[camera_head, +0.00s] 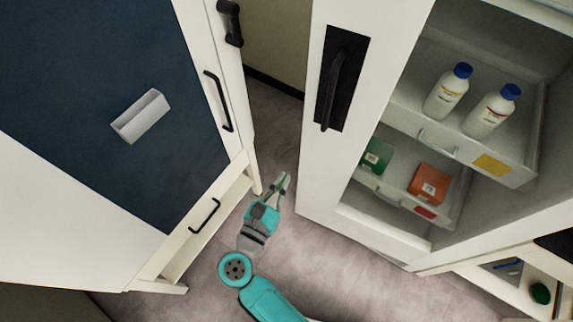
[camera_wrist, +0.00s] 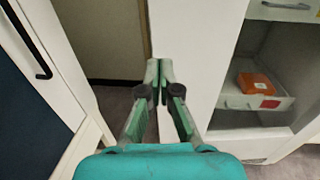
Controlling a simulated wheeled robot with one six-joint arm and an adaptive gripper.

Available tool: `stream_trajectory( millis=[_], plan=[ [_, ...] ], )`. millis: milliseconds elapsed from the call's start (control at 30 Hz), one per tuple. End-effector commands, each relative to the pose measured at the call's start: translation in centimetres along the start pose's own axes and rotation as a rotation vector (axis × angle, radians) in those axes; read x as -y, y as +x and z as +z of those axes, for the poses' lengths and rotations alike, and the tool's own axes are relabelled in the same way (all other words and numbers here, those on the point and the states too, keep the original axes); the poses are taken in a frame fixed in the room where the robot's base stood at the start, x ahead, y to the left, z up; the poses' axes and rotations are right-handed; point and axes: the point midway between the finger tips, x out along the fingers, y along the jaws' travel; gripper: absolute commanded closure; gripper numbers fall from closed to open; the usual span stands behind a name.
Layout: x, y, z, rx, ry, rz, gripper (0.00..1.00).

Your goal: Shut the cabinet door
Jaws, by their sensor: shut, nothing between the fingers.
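A white cabinet (camera_head: 312,190) stands at the right in the head view, with a black handle (camera_head: 333,80) on a black plate on its white front panel (camera_head: 385,40). Its shelves show to the right of this panel; I cannot tell whether through an opening or clear glass. My gripper (camera_head: 284,183) is shut and empty, over the floor just left of the panel's lower edge. In the wrist view my gripper (camera_wrist: 160,72) is in front of the white panel's left edge (camera_wrist: 200,50); contact cannot be told.
The shelves hold two white bottles (camera_head: 447,92) with blue caps, a green box (camera_head: 377,156) and an orange box (camera_head: 429,183). A white unit with a dark blue top (camera_head: 80,80) and black handles stands left. A narrow floor gap (camera_head: 278,125) lies between.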

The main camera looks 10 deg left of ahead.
Motion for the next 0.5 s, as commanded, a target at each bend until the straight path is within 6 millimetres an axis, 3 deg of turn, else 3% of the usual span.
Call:
stream_trajectory(
  millis=[500],
  plan=[
    [0.1,9.2,0.1,0.001,-0.001,-0.005,1.0]
  ],
)
